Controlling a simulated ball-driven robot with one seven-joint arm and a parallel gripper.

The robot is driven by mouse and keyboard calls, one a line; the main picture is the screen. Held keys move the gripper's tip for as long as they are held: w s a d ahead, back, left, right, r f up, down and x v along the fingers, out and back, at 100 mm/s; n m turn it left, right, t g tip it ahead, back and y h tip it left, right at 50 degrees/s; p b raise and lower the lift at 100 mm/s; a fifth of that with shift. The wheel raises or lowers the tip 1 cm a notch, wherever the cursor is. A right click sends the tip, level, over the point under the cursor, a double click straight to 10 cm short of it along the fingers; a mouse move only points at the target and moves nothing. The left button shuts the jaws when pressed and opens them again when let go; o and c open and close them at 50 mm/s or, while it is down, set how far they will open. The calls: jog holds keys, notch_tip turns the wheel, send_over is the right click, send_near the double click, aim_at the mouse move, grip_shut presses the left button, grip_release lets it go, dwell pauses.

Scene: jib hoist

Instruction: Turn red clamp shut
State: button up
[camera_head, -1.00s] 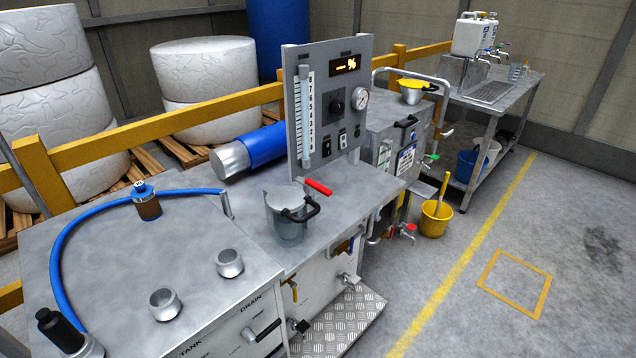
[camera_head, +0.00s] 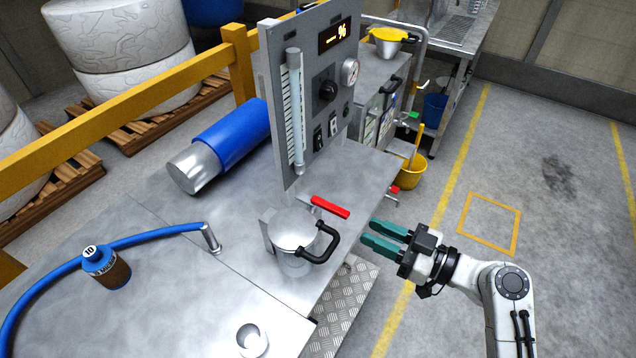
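The red clamp handle (camera_head: 330,207) lies on the steel bench, just behind a lidded metal pot (camera_head: 290,238) and in front of the upright gauge panel. It points toward the right front edge of the bench, and its metal base end is partly hidden behind the pot. My gripper (camera_head: 367,231) has two teal fingers pointing left toward the bench. The fingers are apart with nothing between them. They are to the right of the red handle and a little nearer the camera, with a visible gap to it.
The pot's black handle (camera_head: 322,244) sticks out close to my fingertips. The gauge panel (camera_head: 315,95) rises behind the clamp. A blue hose (camera_head: 150,238) and a brown bottle (camera_head: 107,268) are at left. The floor to the right is open.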

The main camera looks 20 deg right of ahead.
aim_at(312, 198)
jog(key=shift+w+a+r, duration=0.1)
jog(key=shift+w+r, duration=0.35)
jog(key=shift+w, duration=0.25)
jog(key=p+x, duration=0.3)
jog(key=x, duration=0.7)
grip_shut()
